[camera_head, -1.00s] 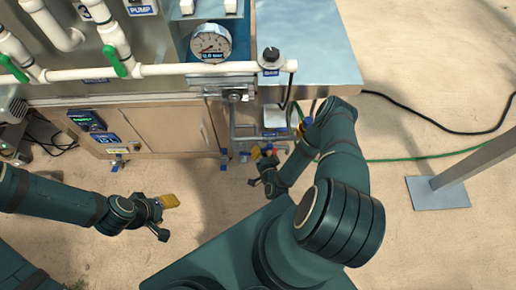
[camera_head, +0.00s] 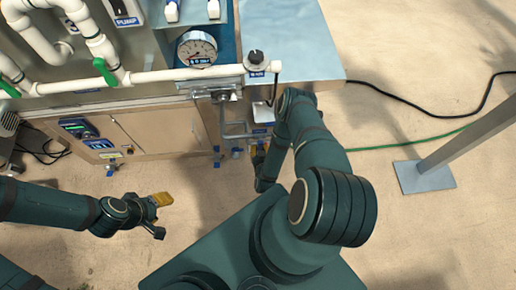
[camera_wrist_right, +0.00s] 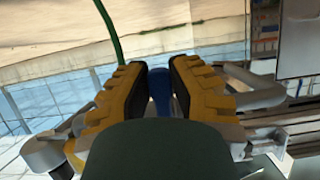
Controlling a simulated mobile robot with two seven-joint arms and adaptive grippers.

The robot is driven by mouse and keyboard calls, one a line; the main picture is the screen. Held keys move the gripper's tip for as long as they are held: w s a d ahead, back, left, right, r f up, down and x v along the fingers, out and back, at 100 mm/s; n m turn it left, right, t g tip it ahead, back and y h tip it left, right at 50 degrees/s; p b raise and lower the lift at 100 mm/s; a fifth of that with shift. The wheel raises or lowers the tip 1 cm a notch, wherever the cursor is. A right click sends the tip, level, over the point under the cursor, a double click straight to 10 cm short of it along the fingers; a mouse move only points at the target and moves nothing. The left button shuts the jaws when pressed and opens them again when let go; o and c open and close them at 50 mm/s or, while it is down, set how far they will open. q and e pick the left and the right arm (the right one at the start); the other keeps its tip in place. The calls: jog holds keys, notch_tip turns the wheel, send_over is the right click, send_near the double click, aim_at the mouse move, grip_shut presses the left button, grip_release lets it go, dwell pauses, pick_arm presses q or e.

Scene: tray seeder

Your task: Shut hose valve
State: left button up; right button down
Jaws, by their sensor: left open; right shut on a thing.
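In the right wrist view a blue piece (camera_wrist_right: 159,88), which looks like a valve handle, stands between the yellow and black finger pads of my right gripper (camera_wrist_right: 158,78). The gripper is shut on it. In the head view my right gripper (camera_head: 259,156) is mostly hidden by my right arm, low beside the bench's right end. A green hose (camera_head: 405,143) runs over the floor from there; it also shows in the wrist view (camera_wrist_right: 109,30). The valve body is hidden. My left gripper (camera_head: 162,215) is open and empty above the floor at the left.
The bench carries white pipes (camera_head: 165,75) with green levers, a pressure gauge (camera_head: 197,48) and a black knob (camera_head: 256,58). A wooden cabinet (camera_head: 160,132) stands below. A black cable (camera_head: 430,107) and a post's base plate (camera_head: 423,176) are at the right. Open floor lies between.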

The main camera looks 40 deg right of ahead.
aim_at(261, 142)
jog(key=shift+d, duration=0.2)
dwell(0.4)
jog(key=c, duration=0.9)
grip_release()
jog(key=shift+o, duration=0.2)
jog(key=shift+r, duration=0.1)
notch_tip(261, 142, up, 10)
jog(key=shift+f, duration=0.1)
